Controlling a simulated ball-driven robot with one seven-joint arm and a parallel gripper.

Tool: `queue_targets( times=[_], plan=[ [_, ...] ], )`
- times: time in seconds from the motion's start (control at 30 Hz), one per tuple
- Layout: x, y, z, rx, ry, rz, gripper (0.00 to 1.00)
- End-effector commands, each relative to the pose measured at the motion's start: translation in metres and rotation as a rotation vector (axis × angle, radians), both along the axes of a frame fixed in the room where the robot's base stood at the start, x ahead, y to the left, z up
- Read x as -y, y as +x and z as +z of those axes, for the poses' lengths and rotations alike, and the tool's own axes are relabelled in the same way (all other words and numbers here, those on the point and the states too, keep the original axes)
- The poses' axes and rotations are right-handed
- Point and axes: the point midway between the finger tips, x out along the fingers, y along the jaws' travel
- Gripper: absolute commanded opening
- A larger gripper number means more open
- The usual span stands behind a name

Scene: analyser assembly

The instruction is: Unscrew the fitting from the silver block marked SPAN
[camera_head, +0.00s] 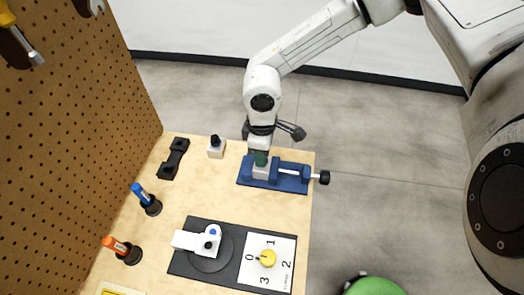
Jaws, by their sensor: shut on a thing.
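A blue vise (290,183) lies at the far right of the wooden bench. A silver-grey block (261,171) sits upright in its jaws. A dark green fitting (261,159) shows on top of the block. My gripper (260,153) points straight down from above and is shut on the green fitting. The fingertips partly hide the fitting, so its thread cannot be seen. No SPAN marking can be read on the block from here.
A pale block with a black top (216,148) and a black holder (174,158) stand left of the vise. Blue (145,198) and orange (121,249) tools stand along the left. A dial panel (267,262) lies in front. A pegboard (80,120) rises at left.

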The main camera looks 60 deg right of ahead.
Motion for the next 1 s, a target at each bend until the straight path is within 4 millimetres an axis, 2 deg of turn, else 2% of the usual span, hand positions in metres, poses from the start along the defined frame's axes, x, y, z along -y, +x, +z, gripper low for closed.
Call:
queue_targets(
  times=[0.17,0.2,0.5,0.67,1.0],
  plan=[
    [0.0003,0.0004,-0.0001,0.001,-0.001,0.004,0.01],
    [0.0003,0.0004,-0.0001,0.001,-0.001,0.003,0.33],
    [0.0003,0.0002,-0.0001,0.000,-0.001,0.002,0.61],
    [0.0002,0.0001,-0.0001,0.000,-0.001,0.001,0.62],
    [0.0001,0.0000,-0.0002,0.000,0.000,0.001,0.91]
  ],
)
